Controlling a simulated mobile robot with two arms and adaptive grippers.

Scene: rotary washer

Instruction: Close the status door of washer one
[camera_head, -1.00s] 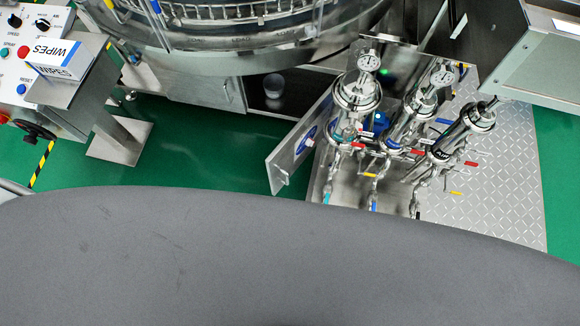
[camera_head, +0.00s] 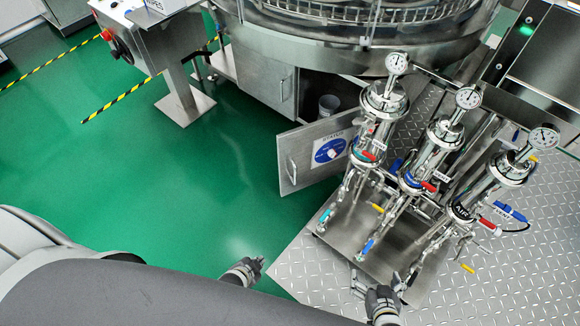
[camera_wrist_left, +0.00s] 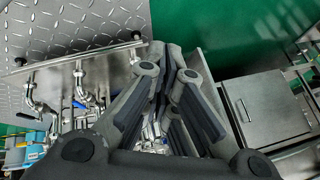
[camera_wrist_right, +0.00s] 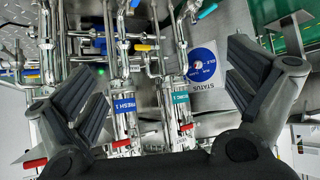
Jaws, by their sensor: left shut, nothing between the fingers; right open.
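The status door (camera_head: 312,152) stands swung out from the washer's lower cabinet, open, with a blue round label on its face and a handle at its free edge. It also shows in the right wrist view (camera_wrist_right: 206,72), where the word STATUS is readable. The washer (camera_head: 350,45) is the round steel machine above it. My left gripper (camera_head: 258,264) is shut and empty, below and left of the door, apart from it. My right gripper (camera_head: 378,285) is open and empty over the plate's near side, in front of the pipework, apart from the door.
Several steel filter housings (camera_head: 385,100) with gauges, valves and hoses stand on a chequered plate (camera_head: 470,290) right of the door. A control stand (camera_head: 185,95) is at the upper left. The cabinet opening shows a bucket (camera_head: 329,105). Green floor left of the door is clear.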

